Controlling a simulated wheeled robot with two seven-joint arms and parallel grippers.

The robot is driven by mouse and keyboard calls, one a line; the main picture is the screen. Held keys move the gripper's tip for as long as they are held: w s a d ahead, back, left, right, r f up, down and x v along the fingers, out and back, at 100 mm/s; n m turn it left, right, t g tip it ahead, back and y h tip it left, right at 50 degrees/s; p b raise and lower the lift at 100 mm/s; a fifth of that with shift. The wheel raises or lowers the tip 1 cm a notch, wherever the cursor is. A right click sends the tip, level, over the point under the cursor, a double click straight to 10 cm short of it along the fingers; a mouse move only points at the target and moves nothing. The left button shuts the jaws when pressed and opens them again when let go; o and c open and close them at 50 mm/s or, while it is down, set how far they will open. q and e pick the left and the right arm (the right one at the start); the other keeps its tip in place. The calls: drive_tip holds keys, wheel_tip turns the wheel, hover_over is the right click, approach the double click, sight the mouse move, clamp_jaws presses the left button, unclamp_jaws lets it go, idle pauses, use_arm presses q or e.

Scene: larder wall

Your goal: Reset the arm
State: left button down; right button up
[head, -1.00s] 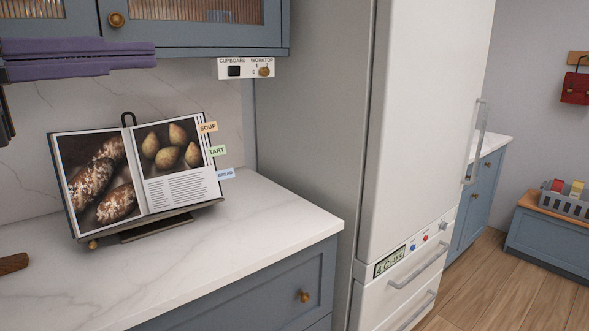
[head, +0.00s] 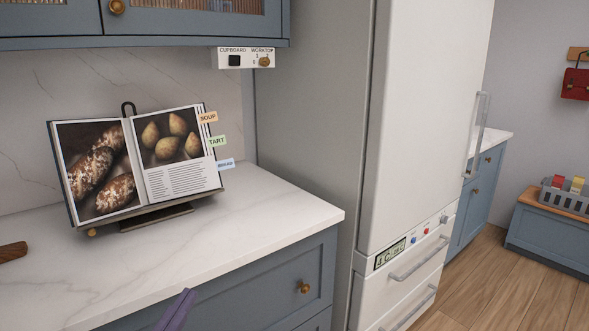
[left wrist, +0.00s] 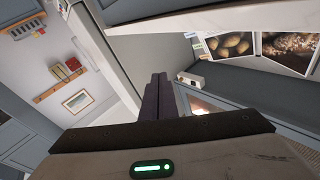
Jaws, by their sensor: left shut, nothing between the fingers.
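My left gripper (head: 178,310) shows at the bottom edge of the head view as purple fingers, in front of the worktop's front edge and the blue drawers. Its fingers are shut with nothing between them. In the left wrist view the dark purple fingers (left wrist: 160,97) lie side by side, pointing away from the camera. The rest of the left arm is outside the head view. My right gripper is not in view.
An open cookbook (head: 145,165) with tabs stands on the marble worktop (head: 265,215). A switch panel (head: 243,58) hangs under the wall cupboard (head: 200,22). The tall fridge (head: 415,130) stands to the right. A wooden handle (head: 12,252) lies at the worktop's left.

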use_arm(q)
drive_tip(key=s+f+n+g+y, duration=0.1)
drive_tip(key=s+f+g+y, duration=0.2)
drive_tip(key=f, duration=0.7)
drive_tip(key=s+f+n+g, duration=0.2)
drive_tip(key=s+f, duration=0.3)
drive_tip(key=f, duration=0.5)
drive_tip(key=s+d+f+g, duration=0.2)
drive_tip(key=s+f+g, duration=0.1)
drive_tip(key=s+f, duration=0.3)
drive_tip(key=s+d+f+g+b, duration=0.1)
drive_tip(key=s+f+g, duration=0.1)
drive_tip(key=s+f, duration=0.5)
drive_tip(key=shift+s+d+g, duration=0.4)
drive_tip(key=shift+s, duration=0.45)
